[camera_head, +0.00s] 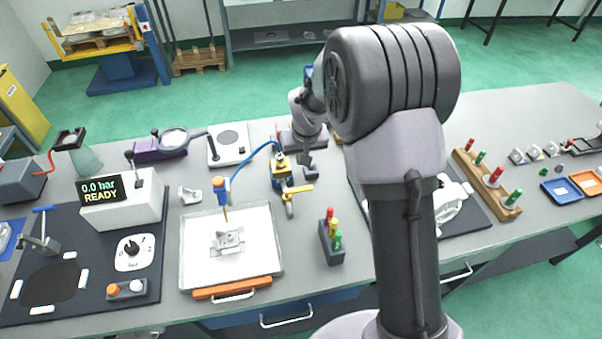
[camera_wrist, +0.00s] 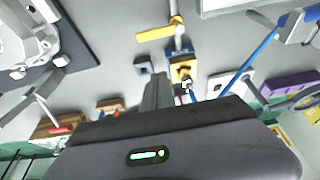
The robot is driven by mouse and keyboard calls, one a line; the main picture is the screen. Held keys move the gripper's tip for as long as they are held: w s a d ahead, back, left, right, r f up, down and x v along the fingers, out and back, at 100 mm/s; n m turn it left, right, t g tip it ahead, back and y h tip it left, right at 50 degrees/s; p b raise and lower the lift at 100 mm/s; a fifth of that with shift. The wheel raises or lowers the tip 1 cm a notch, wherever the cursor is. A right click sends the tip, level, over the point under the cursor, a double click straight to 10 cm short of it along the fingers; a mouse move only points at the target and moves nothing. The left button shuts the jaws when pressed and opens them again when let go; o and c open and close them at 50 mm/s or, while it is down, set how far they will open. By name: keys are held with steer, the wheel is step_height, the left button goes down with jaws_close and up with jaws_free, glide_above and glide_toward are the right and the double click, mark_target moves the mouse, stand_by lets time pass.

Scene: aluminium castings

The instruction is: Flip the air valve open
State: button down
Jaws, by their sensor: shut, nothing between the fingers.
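The air valve is a small fitting on the table, with a yellow and blue body (camera_head: 281,163) and a yellow lever (camera_head: 298,189) on a metal pipe stub. The lever points right in the head view. In the wrist view the lever (camera_wrist: 154,33) points left, across the pipe, above the valve body (camera_wrist: 183,68). A blue hose (camera_head: 240,166) runs from the body. My gripper (camera_wrist: 157,80) is shut and empty. Its fingertips appear beside the valve body and apart from the lever. In the head view my gripper is small and partly merged with the dark parts behind the valve.
A small dark block (camera_wrist: 143,65) stands beside the valve. A white tray (camera_head: 270,268) and a dark holder with coloured pegs (camera_head: 331,243) stand nearer the front edge. A white box reading 0.0 bar READY (camera_head: 140,204) is at left. Table around the lever's tip looks clear.

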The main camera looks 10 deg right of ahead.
mark_target(299, 190)
steer(key=b+x, duration=0.2)
steer(key=x, duration=0.8)
steer(key=shift+b, duration=0.3)
steer(key=s, duration=0.3)
steer(key=shift+s+r+b, duration=0.1)
steer(key=shift+s+b, duration=0.1)
steer(key=shift+b, duration=0.1)
steer(key=shift+s, duration=0.25)
steer(key=shift+d, duration=0.15)
